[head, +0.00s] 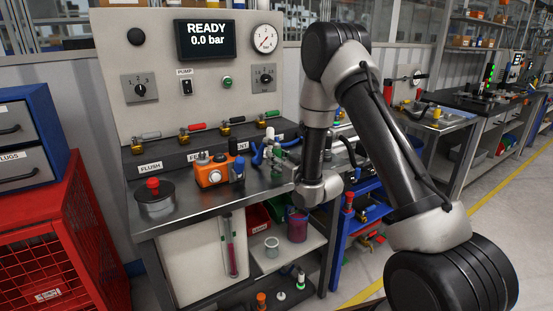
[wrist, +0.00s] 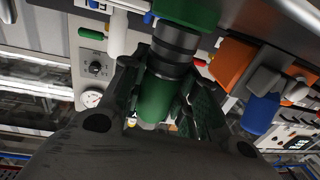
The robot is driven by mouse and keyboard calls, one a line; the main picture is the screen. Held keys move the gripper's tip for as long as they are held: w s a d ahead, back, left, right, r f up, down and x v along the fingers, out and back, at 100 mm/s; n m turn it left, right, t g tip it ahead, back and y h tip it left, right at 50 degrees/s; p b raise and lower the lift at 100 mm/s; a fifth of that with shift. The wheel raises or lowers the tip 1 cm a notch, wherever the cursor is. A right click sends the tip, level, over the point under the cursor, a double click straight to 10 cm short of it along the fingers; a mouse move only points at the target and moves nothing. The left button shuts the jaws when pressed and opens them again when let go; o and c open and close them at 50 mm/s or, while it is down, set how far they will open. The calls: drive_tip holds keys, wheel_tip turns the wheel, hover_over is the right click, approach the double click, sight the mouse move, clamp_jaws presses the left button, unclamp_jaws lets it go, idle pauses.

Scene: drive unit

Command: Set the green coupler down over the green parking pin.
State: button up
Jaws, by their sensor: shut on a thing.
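My gripper (wrist: 160,115) is shut on the green coupler (wrist: 156,98), whose green body sits between the dark fingers in the wrist view. Dark ribbed rings join it to a wider green part at the top of that view; I cannot tell if that is part of the coupler. In the head view my gripper (head: 284,156) is above the bench's right side, right of the blue coupler (head: 238,168), partly hidden by my wrist. A small green post with a pale top (head: 300,279) stands low under the bench; I cannot tell if it is the green parking pin.
An orange unit (head: 210,172) and a round pot with a red knob (head: 153,197) stand on the steel bench (head: 190,212). A valve row with coloured handles lies behind. Below, a shelf holds a grey cup (head: 272,246) and a purple-filled beaker (head: 297,227).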

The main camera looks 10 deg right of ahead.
drive_tip(key=o, duration=1.2)
drive_tip(key=v, duration=0.7)
drive_tip(key=shift+r, duration=0.1)
drive_tip(key=s+d+r+m+g+h, duration=0.2)
drive_tip(key=s+d+r+g+h, duration=0.4)
drive_tip(key=d+r, duration=0.45)
drive_tip(key=s+r+m+g, duration=0.1)
drive_tip(key=s+r+g, duration=0.1)
drive_tip(key=s, duration=0.8)
drive_tip(key=s+d+r+m+g+h, duration=0.1)
drive_tip(key=s+r+g, duration=0.1)
drive_tip(key=s, duration=0.9)
drive_tip(key=s+r+g, duration=0.2)
drive_tip(key=s, duration=0.8)
drive_tip(key=shift+s+d+r+m, duration=0.25)
drive_tip(key=shift+s+r+m, duration=0.05)
drive_tip(key=shift+m, duration=0.1)
